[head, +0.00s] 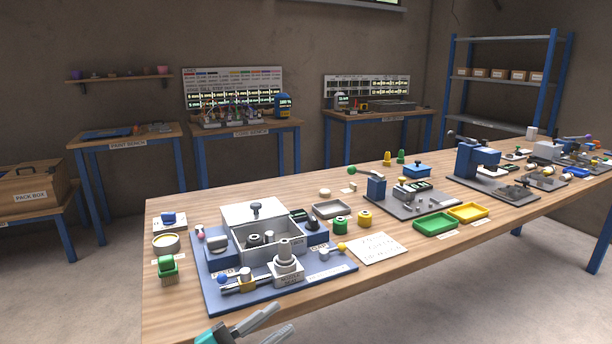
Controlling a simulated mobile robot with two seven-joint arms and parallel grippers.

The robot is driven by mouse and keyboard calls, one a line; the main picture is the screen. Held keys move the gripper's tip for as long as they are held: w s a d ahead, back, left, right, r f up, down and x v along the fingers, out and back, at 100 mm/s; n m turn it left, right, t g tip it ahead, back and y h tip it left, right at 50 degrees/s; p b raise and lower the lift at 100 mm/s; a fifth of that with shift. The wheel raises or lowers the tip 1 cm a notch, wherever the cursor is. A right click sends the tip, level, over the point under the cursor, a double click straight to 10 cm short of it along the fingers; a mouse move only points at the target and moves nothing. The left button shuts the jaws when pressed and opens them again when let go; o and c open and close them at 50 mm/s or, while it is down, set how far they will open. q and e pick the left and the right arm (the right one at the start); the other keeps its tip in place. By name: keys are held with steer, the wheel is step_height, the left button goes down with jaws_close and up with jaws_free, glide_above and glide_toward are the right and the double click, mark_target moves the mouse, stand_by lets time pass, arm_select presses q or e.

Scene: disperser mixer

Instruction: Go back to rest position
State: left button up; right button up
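My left gripper (284,317) shows at the bottom edge, in front of the long wooden table (180,308). Its two grey fingers are spread apart with nothing between them. It is apart from the things on the table. My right gripper is out of view. The blue base board (335,277) lies at the table's near left end. It carries a grey open box (268,260) with small parts inside, a white lid-like plate with a dark knob (254,210), and a grey stepped post on a block (285,262).
A green block (167,267) and a round tin (166,243) stand left of the board. A paper sheet (378,249), a green tray (434,226) and a yellow tray (468,212) lie to the right. Side benches and a blue shelf rack (505,77) stand behind.

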arm_select(q)
steer(key=s+a+f+n+y, duration=0.6)
steer(key=s+f+n+y, duration=0.1)
steer(key=f, duration=0.4)
steer(key=s+a+f+n+g+y, duration=0.1)
steer(key=s+a+f+n+y, duration=0.5)
steer(key=f+n, duration=0.5)
steer(key=s+y, duration=0.2)
steer(key=s, duration=0.1)
steer(key=shift+f+n+g, duration=0.3)
steer(key=shift+a, duration=0.1)
